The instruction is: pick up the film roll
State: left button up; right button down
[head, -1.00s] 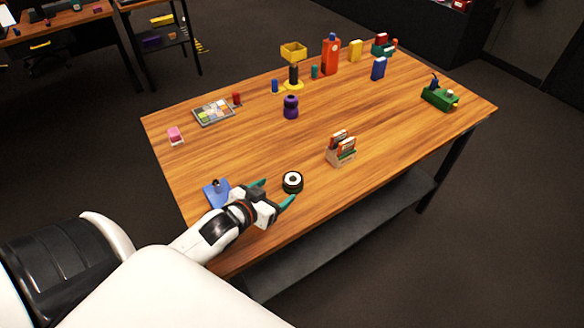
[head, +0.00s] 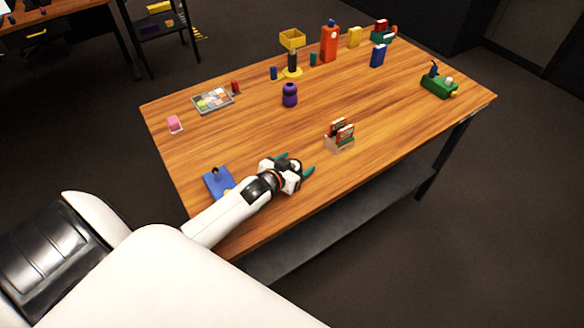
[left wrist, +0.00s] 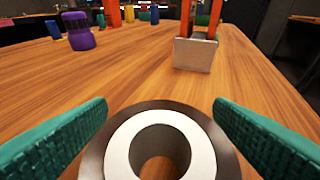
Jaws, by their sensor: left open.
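The film roll, a dark disc with a white ring-shaped core (left wrist: 198,148) around a hole, sits low in the left wrist view, between my two green fingers. My left gripper (head: 295,164) is open in the head view near the table's front edge; it also shows in the left wrist view (left wrist: 160,115). In the head view the roll is mostly hidden by the gripper. My right gripper is not in view.
A card holder (head: 340,145) with orange-topped pieces stands just beyond the gripper. A blue plate (head: 218,184) lies left of my forearm. A purple bottle (head: 290,96) stands farther back on the wooden table (head: 390,120). The table between them is clear.

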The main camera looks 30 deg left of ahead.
pick_arm(q)
jog(key=c, duration=1.1)
